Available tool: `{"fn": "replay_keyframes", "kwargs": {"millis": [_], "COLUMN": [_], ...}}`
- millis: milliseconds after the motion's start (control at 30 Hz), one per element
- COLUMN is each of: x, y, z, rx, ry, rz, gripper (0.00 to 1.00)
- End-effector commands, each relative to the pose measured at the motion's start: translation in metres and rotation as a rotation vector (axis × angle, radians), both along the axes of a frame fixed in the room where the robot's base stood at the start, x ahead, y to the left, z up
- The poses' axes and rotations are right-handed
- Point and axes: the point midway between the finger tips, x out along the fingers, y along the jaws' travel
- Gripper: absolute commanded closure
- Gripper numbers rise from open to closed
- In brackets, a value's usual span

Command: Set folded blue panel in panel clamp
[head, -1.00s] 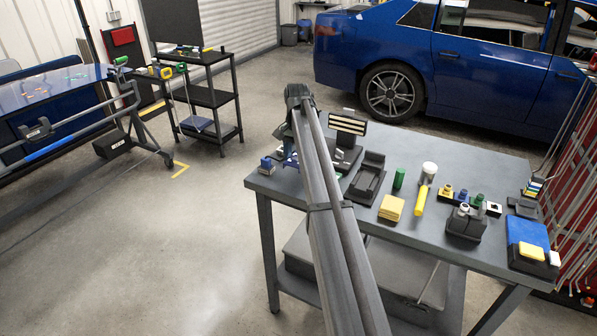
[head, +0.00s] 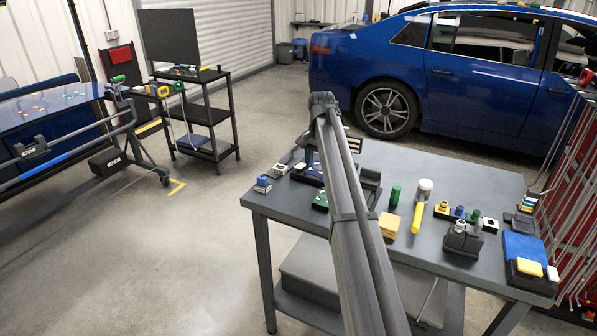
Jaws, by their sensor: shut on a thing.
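My arm reaches up across the table, and its far joint (head: 323,104) stands over the table's back left part. My gripper cannot be made out; it is hidden behind my own arm. A small blue shape (head: 308,158) shows just left of the arm, above a dark blue and black base (head: 308,174). I cannot tell whether it is the folded blue panel or part of the panel clamp. A flat blue piece (head: 522,246) lies in a black tray at the table's right end.
On the grey table (head: 415,270) are a blue-and-white block (head: 263,184), a green part (head: 320,200), a yellow block (head: 389,225), a green cylinder (head: 395,196), a yellow-handled tool (head: 417,217) and a black holder (head: 463,240). A blue car (head: 480,75) stands behind.

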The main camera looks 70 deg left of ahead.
Motion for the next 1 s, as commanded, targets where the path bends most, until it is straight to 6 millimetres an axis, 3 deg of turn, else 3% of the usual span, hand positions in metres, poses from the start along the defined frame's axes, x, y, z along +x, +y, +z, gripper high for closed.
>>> {"fn": "replay_keyframes", "kwargs": {"millis": [33,200,400,567,1000], "x": [0.02,0.07,0.106,0.099,0.098], "y": [-0.01,-0.044,-0.087,-0.114,-0.115], "z": [0.004,0.017,0.028,0.029,0.023], "rx": [0.005,0.02,0.025,0.005,-0.011], "ry": [-0.001,-0.006,-0.008,-0.003,0.003], "rz": [-0.022,-0.08,-0.109,-0.022,0.081], "gripper": [0.61,0.61,0.61,0.61,0.61]}}
